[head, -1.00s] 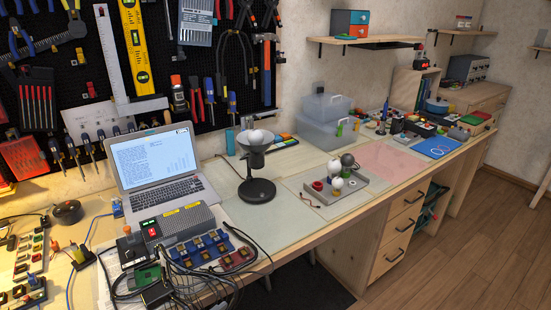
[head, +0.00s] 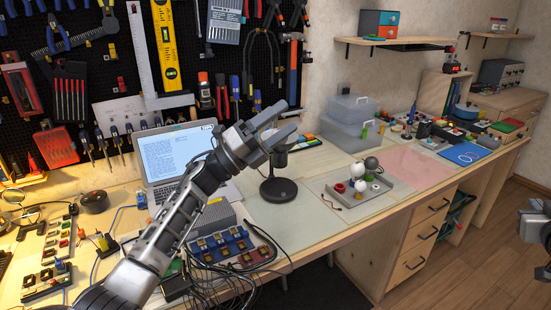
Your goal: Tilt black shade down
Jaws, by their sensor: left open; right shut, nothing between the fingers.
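The black desk lamp stands upright on its round base (head: 278,189) on the bench. The lower part of its black shade and its stem (head: 281,160) show below my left gripper. The rest of the shade and the white bulb are hidden behind the fingers. My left gripper (head: 288,117) is open, with its two fingers pointing right, in front of the shade in the picture. I cannot tell whether it touches the shade. My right gripper (head: 533,207) shows only partly at the right edge, shut and empty, far from the lamp.
A laptop (head: 180,158) stands behind my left arm. A grey tray (head: 350,200) with white and grey balls lies right of the lamp. Clear boxes (head: 350,133) stand behind it. Cables and electronics crowd the front left. The pegboard (head: 225,60) backs the bench.

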